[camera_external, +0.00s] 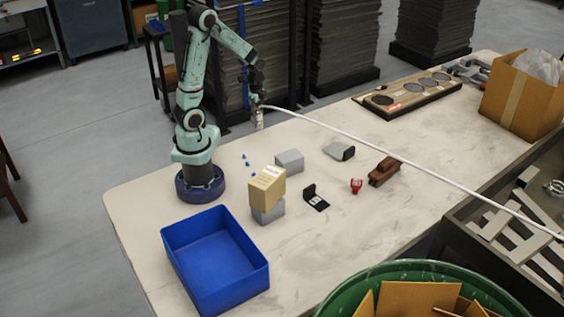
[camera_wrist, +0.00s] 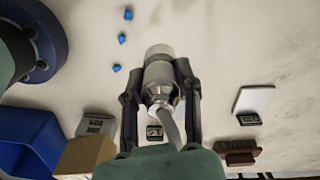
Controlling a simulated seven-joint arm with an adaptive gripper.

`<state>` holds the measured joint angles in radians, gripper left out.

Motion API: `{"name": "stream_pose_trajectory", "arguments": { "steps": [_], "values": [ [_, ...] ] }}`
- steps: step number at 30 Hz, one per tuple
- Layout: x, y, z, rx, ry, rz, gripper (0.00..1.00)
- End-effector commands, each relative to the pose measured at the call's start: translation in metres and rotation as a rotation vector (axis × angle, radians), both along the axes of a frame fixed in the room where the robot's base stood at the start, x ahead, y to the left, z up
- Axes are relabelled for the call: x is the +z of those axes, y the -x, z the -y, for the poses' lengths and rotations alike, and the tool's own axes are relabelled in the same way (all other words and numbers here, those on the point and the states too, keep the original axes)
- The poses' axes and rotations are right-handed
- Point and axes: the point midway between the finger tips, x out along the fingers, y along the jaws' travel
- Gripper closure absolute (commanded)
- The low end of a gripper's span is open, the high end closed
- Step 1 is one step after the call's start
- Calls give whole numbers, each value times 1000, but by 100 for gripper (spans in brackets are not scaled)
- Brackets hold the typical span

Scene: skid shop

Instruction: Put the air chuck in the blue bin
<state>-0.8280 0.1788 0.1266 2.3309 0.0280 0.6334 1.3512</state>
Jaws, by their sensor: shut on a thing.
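The air chuck (camera_external: 259,118) is a silver metal cylinder hanging below my gripper (camera_external: 257,102), above the far part of the table. In the wrist view the air chuck (camera_wrist: 159,72) sits between the two dark fingers of my gripper (camera_wrist: 158,84), which is shut on it. Its wide, pale end points away from the palm. The blue bin (camera_external: 241,289) is an open rectangular tub at the near left of the table. It also shows at the left edge of the wrist view (camera_wrist: 27,140). My gripper is well away from it.
A tan box (camera_external: 267,187) stands on a grey block (camera_external: 268,213) beside the bin. Another grey box (camera_external: 290,160) and several small blue pieces (camera_external: 247,162) lie nearby. A long white hose (camera_external: 400,162) runs from near my gripper across the table to the right.

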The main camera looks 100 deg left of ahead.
Motion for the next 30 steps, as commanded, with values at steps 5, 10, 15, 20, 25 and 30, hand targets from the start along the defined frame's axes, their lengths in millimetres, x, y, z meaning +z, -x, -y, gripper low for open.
{"name": "stream_pose_trajectory", "arguments": {
  "steps": [5,10,15,20,25,30],
  "values": [
    [14,0,0,-1,-4,3,100],
    [48,-1,-1,-1,-7,5,100],
    [60,-15,13,-61,0,0,100],
    [60,-39,36,-164,0,0,100],
    [60,-72,80,-332,0,0,100],
    [60,-101,149,-562,0,1,100]
  ]
}}
